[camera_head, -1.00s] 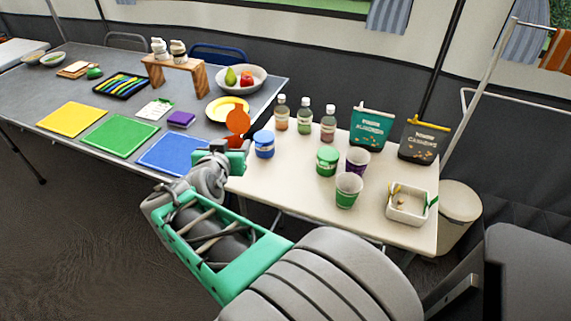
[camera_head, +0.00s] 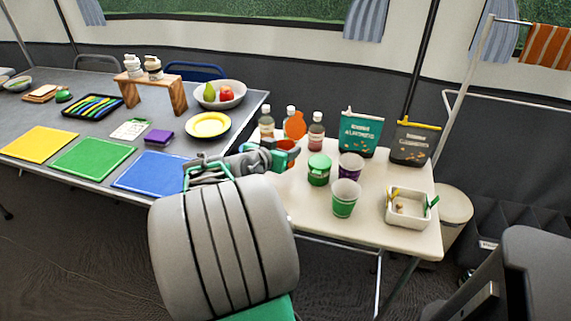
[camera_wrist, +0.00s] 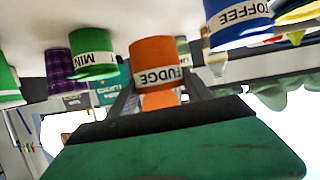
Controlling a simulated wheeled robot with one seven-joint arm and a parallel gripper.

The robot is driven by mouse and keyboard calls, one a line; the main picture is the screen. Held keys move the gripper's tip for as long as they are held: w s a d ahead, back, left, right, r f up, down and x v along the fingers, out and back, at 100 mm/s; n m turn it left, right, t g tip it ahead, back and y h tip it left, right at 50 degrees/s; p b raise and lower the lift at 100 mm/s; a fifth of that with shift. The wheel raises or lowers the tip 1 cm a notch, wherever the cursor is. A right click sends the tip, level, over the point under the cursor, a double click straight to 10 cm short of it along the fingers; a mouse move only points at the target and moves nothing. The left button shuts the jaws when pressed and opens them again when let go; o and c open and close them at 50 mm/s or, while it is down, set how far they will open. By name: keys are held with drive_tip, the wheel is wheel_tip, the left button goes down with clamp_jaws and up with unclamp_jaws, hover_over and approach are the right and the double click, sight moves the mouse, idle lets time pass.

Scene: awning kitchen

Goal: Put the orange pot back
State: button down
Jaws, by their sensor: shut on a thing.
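The orange pot (camera_wrist: 155,55), labelled FUDGE, is between the fingers of my gripper (camera_wrist: 160,88) in the wrist view, which looks upside down. My gripper is shut on it. In the head view my gripper (camera_head: 277,152) is over the left part of the cream table, with orange of the pot showing at its tip. An orange rounded piece (camera_head: 295,125) stands out above, in front of the bottles. The green pot (camera_head: 319,170), labelled MIN..., is just right of my gripper. I cannot tell whether the orange pot touches the table.
A purple cup (camera_head: 350,166) and green cup (camera_head: 344,198) stand right of the green pot. Several bottles (camera_head: 316,131), a teal bag (camera_head: 361,134) and a dark bag (camera_head: 413,142) stand behind. A white bin (camera_head: 408,207) is at right. The cream table's front right (camera_head: 375,237) is clear.

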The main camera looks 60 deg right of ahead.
drive_tip(key=shift+w+d+f, duration=0.1)
drive_tip(key=shift+d+f, duration=0.2)
drive_tip(key=shift+f, duration=0.15)
drive_tip(key=f, duration=0.1)
drive_tip(key=f+b, duration=0.1)
drive_tip(key=f, duration=0.1)
drive_tip(key=shift+d+f+b, duration=0.1)
drive_tip(key=shift+d+b, duration=0.15)
drive_tip(key=shift+b, duration=0.15)
drive_tip(key=shift+f, duration=0.3)
drive_tip(key=shift+c, duration=2.2)
unclamp_jaws()
drive_tip(key=shift+r, duration=0.1)
